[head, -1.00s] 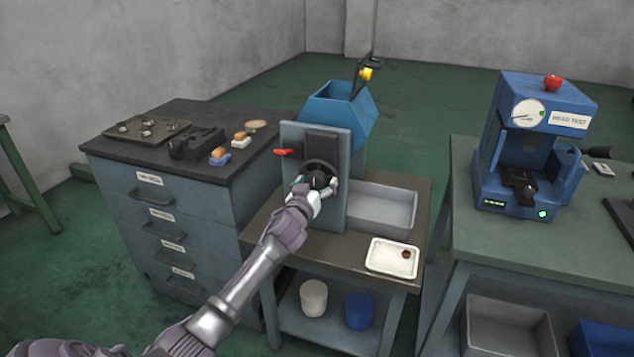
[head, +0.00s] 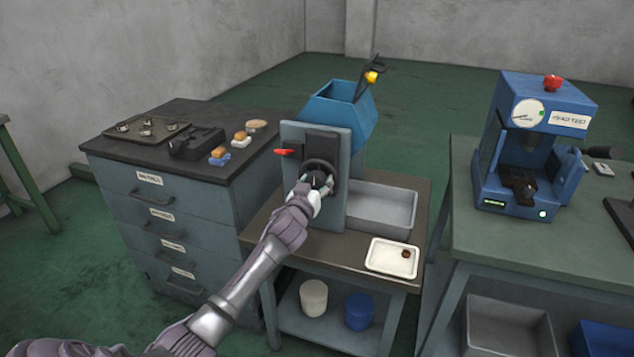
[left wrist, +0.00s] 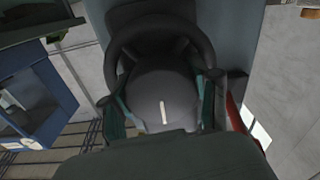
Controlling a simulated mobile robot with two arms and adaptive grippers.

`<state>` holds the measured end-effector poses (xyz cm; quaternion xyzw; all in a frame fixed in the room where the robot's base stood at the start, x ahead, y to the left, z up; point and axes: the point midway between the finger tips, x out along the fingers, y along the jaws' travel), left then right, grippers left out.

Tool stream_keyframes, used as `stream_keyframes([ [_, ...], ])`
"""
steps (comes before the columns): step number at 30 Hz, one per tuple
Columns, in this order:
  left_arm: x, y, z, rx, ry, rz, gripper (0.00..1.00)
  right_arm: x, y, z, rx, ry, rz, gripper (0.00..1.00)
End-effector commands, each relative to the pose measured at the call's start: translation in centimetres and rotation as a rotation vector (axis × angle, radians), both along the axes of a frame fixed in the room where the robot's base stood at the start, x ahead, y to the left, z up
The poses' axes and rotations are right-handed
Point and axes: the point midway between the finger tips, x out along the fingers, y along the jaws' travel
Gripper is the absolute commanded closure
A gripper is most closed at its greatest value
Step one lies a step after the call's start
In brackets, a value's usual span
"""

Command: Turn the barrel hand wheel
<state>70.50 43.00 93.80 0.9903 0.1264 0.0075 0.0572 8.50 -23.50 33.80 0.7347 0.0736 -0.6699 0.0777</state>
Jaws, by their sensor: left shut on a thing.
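The machine (head: 301,168) with a grey front plate and a blue hopper stands on the small middle bench. Its dark round hand wheel (head: 334,168) is on the front plate; the rim also shows in the left wrist view (left wrist: 121,47). My left gripper (head: 318,189) is at the wheel, its fingers on either side of the dark hub (left wrist: 150,92), which bears a white line. It is shut on the hub; the exact contact points are partly hidden. A red lever (head: 284,152) sticks out to the left of the plate. My right gripper is not in view.
A grey bin (head: 385,207) is right of the machine, with a white tray (head: 380,262) in front holding a small brown piece. A drawer cabinet (head: 148,222) stands left; a blue tester (head: 534,140) is on the right bench. A yellow-topped arm (head: 371,77) rises behind the hopper.

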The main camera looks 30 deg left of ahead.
Motion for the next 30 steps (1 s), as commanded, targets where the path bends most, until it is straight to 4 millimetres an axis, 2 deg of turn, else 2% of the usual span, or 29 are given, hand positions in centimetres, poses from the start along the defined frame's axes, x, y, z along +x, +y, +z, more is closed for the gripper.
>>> stream_keyframes([
  [8, -0.01, 0.04, 0.03, 0.171, 0.041, 0.0, 0.74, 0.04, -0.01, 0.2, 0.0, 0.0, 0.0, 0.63],
  [30, -0.04, 0.19, 0.06, 0.854, 0.206, 0.0, 0.74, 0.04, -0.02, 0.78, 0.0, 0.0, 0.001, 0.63],
])
